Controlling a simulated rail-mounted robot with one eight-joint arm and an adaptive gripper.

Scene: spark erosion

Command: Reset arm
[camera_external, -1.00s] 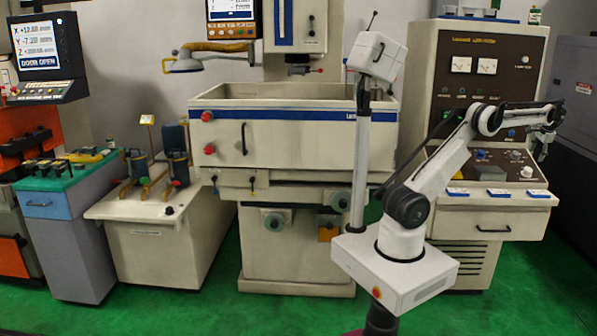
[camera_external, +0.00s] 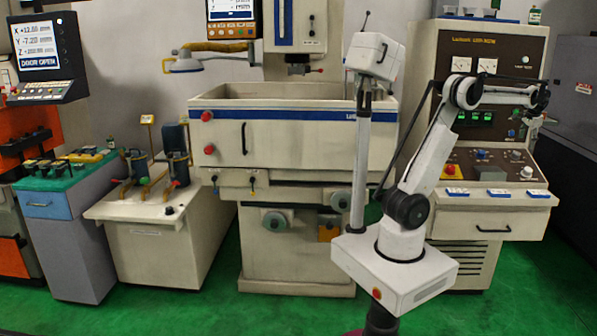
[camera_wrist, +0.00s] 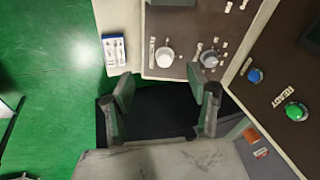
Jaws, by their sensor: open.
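My gripper (camera_external: 538,126) is at the right in the external view, in front of the right side of the brown control panel (camera_external: 490,160). It is small and partly hidden there by my wrist. In the wrist view my gripper (camera_wrist: 160,90) has its two fingers wide apart with nothing between them. No contact shows.
The control cabinet's ledge (camera_external: 487,198) juts out under the panel, close to my arm. The machine tank (camera_external: 300,135) stands left of my arm. A grey cabinet (camera_external: 575,130) is at the far right. Green floor (camera_wrist: 45,60) is open at left in the wrist view.

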